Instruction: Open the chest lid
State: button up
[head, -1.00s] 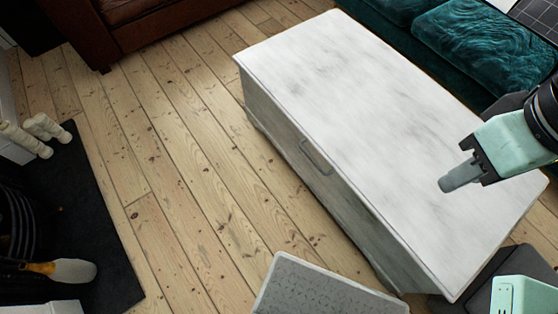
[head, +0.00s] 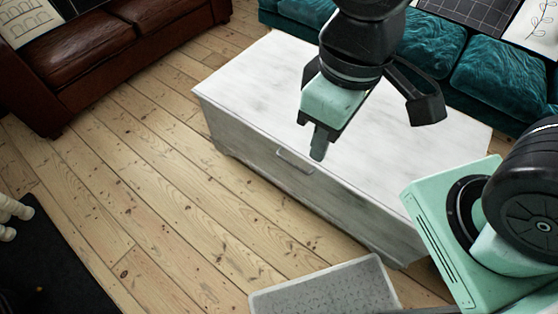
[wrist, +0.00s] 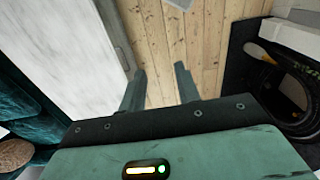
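The chest (head: 330,180) is a long, pale whitewashed wooden box in the head view. Its lid (head: 250,85) is a flat white top and lies shut. A grey metal handle (head: 295,161) sits high on the front face, near the lid edge. My gripper (head: 319,148) hangs over the front edge of the chest in the head view, with a fingertip near the handle; contact cannot be told. In the wrist view my gripper (wrist: 160,70) has its two fingers apart, with only floor showing between them. The white lid (wrist: 65,50) is left of the fingers there.
A grey textured box or tray (head: 330,288) lies on the floor in front. A teal sofa (head: 440,55) stands close behind the chest and a brown leather sofa (head: 130,45) at the back left. Floorboards (head: 150,190) left of the chest are clear.

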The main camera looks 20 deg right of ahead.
jog(key=r, duration=0.1)
jog(key=t+h+b, duration=0.1)
jog(key=h+b, duration=0.1)
jog(key=b, duration=1.8)
send_over(292, 164)
jog(key=s+a, duration=0.2)
jog(key=a, duration=0.1)
notch_tip(292, 164, down, 36)
jog(key=d+f+b, duration=0.1)
jog(key=f, duration=0.4)
jog(key=w+f+b, duration=0.1)
jog(key=f, duration=0.5)
jog(key=w+d+f+b, duration=0.1)
jog(key=f, duration=0.4)
jog(key=shift+d+f, duration=0.2)
jog(key=shift+d, duration=0.15)
jog(key=shift+r, duration=0.1)
grip_shut()
